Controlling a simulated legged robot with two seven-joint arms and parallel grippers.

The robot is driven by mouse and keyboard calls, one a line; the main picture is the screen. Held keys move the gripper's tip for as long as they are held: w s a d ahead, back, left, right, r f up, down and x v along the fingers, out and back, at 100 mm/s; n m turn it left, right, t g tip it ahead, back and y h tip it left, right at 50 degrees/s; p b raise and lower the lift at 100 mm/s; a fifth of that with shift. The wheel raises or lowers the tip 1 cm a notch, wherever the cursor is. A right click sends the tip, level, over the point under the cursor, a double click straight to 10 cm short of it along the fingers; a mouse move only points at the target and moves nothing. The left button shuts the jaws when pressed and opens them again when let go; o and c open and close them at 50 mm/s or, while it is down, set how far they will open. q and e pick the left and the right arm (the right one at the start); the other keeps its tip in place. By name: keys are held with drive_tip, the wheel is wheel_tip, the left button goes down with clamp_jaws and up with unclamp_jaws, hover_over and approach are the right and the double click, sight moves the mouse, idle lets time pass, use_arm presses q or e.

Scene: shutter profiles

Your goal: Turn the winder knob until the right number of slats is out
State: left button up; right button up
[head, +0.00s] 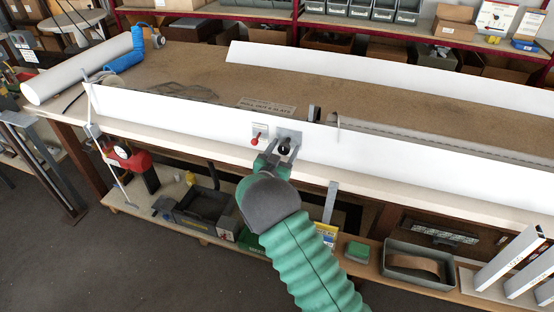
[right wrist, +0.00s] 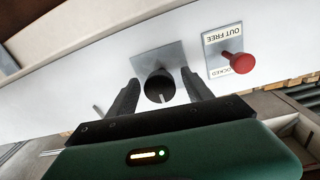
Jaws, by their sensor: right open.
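The black winder knob (right wrist: 158,84) sits on a grey square plate (right wrist: 150,56) on the white front panel, and it also shows in the head view (head: 284,148). My right gripper (right wrist: 160,86) is open, its two dark fingers on either side of the knob with gaps showing; I cannot tell whether they touch it. In the head view the right gripper (head: 282,150) hides part of the knob and plate. A red lever (right wrist: 238,62) stands beside it on a label reading "OUT FREE" and "LOCKED", also seen in the head view (head: 256,140). My left gripper is not in view.
The long white panel (head: 420,160) runs along the bench front. A sign (head: 267,106) lies on the brown bench top (head: 190,70). A white roll (head: 80,70) and a blue tool (head: 128,55) are at the left. A lower shelf holds trays and a red tool (head: 128,158).

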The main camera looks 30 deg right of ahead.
drive_tip(key=v, duration=1.5)
drive_tip(key=shift+s+a, duration=0.2)
drive_tip(key=shift+a, duration=0.15)
